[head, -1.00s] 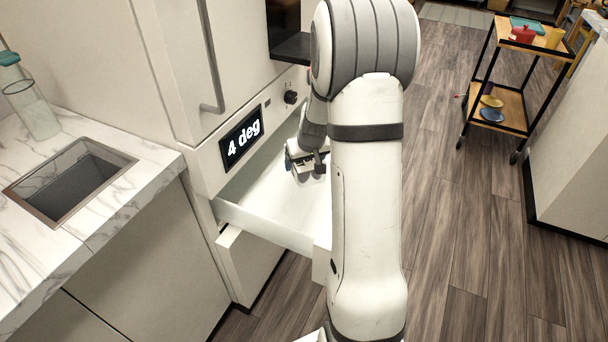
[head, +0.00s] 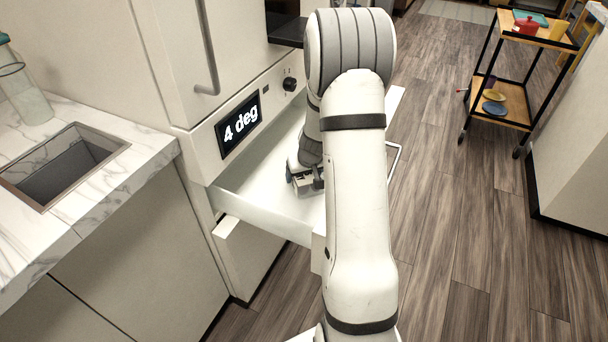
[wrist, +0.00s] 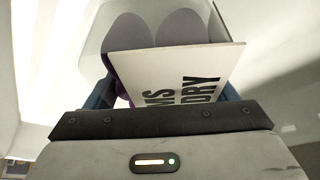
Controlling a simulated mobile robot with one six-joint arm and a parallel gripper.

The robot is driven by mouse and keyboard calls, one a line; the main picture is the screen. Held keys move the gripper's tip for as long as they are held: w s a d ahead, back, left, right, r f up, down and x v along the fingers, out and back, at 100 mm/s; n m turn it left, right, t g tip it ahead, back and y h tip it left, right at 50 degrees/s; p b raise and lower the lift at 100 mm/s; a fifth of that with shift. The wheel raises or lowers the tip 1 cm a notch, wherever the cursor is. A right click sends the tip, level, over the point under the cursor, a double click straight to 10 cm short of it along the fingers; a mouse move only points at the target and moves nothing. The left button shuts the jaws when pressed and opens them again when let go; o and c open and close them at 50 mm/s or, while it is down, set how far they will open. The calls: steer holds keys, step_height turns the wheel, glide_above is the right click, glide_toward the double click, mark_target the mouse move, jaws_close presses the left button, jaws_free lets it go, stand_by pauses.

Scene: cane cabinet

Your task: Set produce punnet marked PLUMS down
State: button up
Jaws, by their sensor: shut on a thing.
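My gripper (head: 306,181) is inside the open white drawer (head: 262,216), low over its floor. In the wrist view my gripper (wrist: 168,92) has its blue fingers on both sides of the produce punnet, shut on it. The punnet shows dark purple plums and a white label card (wrist: 180,72) with black letters, of which "MS" and "DRY" can be read. My gripper and arm hide the punnet in the head view. I cannot tell whether its underside touches the drawer floor.
A marble counter (head: 110,175) with a sink opening (head: 65,165) is at left. A black-framed cart (head: 497,100) stands at far right, with clear floor between.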

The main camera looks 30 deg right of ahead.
steer(key=shift+f, duration=0.15)
steer(key=o, duration=1.2)
steer(key=shift+o, duration=0.2)
steer(key=p+v, duration=0.3)
steer(key=v, duration=0.8)
steer(key=shift+v, duration=0.75)
steer(key=s+a+r+g, duration=0.1)
steer(key=s+a+r, duration=0.2)
steer(key=s+a, duration=0.2)
steer(key=s+a+r+n, duration=0.1)
steer(key=s+a+r, duration=0.3)
steer(key=s, duration=0.5)
steer(key=s+a+r+g, duration=0.1)
steer(key=s+a+r, duration=0.3)
steer(key=s+a, duration=0.3)
steer(key=shift+s+g+y, duration=0.3)
